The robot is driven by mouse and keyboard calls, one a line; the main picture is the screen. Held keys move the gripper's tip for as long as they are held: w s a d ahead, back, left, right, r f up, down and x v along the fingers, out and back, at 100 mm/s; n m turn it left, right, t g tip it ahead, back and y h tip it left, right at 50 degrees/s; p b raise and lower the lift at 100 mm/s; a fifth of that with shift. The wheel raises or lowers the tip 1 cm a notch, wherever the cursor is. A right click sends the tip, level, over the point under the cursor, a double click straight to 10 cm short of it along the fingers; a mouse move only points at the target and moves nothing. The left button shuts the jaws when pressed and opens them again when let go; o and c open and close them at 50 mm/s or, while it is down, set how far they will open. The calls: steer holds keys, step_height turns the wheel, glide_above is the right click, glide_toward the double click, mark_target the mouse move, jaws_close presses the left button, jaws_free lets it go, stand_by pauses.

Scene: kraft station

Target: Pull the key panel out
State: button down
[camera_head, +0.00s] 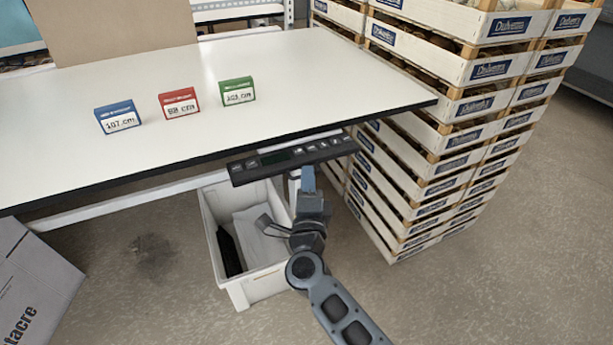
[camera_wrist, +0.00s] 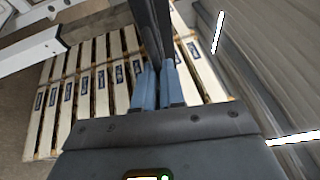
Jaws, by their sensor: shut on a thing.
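The key panel (camera_head: 285,161) is a flat black bar with a dark display and a row of buttons. It juts out from under the front edge of the white table (camera_head: 255,95), near the table's right corner. My gripper (camera_head: 308,175) is below the panel, its blue fingers reaching up to the panel's front edge right of the middle. In the wrist view my gripper (camera_wrist: 158,82) has its blue fingers close together on the dark edge of the panel (camera_wrist: 150,30). The exact contact is partly hidden in the head view.
A white bin (camera_head: 212,235) stands under the table, left of my arm. Tall stacked wooden crates (camera_head: 440,150) stand close on the right. Blue (camera_head: 117,117), red (camera_head: 179,103) and green (camera_head: 238,91) number blocks stand on the table. A cardboard box (camera_head: 35,285) is at lower left.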

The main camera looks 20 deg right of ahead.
steer(key=c, duration=1.2)
jaws_free()
steer(key=shift+c, duration=0.2)
steer(key=v, duration=0.8)
steer(key=shift+b, duration=0.3)
steer(key=s+d+r+n+g+y, duration=0.1)
steer(key=s+r+n+y, duration=0.1)
steer(key=s+n, duration=0.5)
steer(key=s+d+r+n+g+y, duration=0.1)
steer(key=s+r+n+y, duration=0.2)
steer(key=s+n, duration=0.5)
steer(key=s+d+r+n+g+y, duration=0.1)
steer(key=s+n, duration=0.7)
steer(key=s, duration=1.7)
steer(key=shift+s+d+r+y, duration=0.15)
steer(key=shift+d+r+y, duration=0.15)
steer(key=shift+r+y, duration=0.65)
